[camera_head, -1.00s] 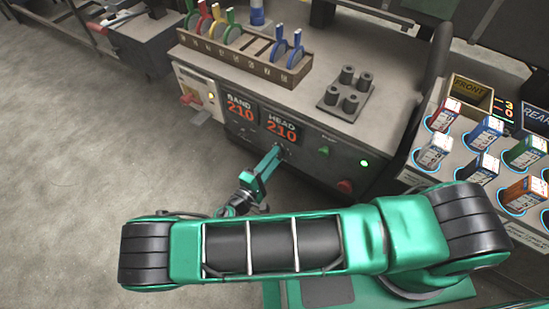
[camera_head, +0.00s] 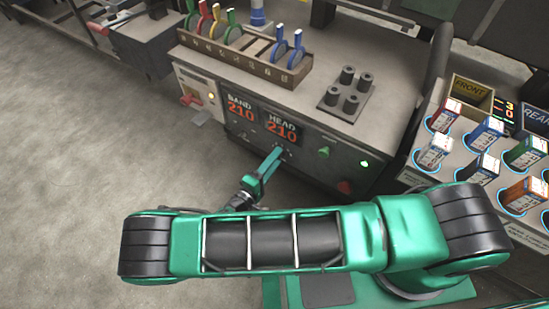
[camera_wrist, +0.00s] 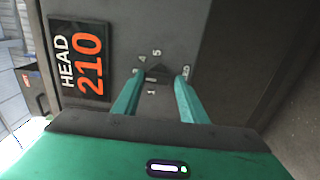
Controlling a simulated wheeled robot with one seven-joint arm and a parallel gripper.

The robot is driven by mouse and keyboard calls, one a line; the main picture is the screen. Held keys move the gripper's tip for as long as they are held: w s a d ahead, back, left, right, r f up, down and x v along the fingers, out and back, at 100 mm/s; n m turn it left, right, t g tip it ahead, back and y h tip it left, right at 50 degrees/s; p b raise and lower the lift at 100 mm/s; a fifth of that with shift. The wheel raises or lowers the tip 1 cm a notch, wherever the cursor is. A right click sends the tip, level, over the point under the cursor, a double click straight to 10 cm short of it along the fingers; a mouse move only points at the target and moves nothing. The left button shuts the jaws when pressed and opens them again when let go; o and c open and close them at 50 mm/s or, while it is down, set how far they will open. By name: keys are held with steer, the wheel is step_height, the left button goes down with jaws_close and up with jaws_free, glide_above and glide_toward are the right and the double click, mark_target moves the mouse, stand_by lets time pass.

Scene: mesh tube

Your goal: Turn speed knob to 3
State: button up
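The speed knob (camera_wrist: 158,73) is a small dark dial on the machine's front panel, beside the HEAD display. Printed numbers surround it; 4, 5 and 1 can be read in the wrist view, while others are partly covered. My gripper (camera_wrist: 159,77) has its two green fingers apart, one on each side of the knob, with small gaps showing. I cannot tell which number the knob points to. In the head view my gripper (camera_head: 279,151) reaches the panel just below the HEAD display and hides the knob.
The HEAD display (camera_head: 281,126) and BAND display (camera_head: 240,108) both read 210. A green knob (camera_head: 323,152) and a red button (camera_head: 345,187) sit to the right on the panel. A rack of coloured levers (camera_head: 245,62) stands on top. Open floor (camera_head: 80,150) lies left.

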steer(key=shift+o, duration=0.5)
steer(key=shift+r, duration=0.1)
steer(key=v, duration=1)
steer(key=shift+s+a, duration=0.2)
steer(key=shift+a, duration=0.1)
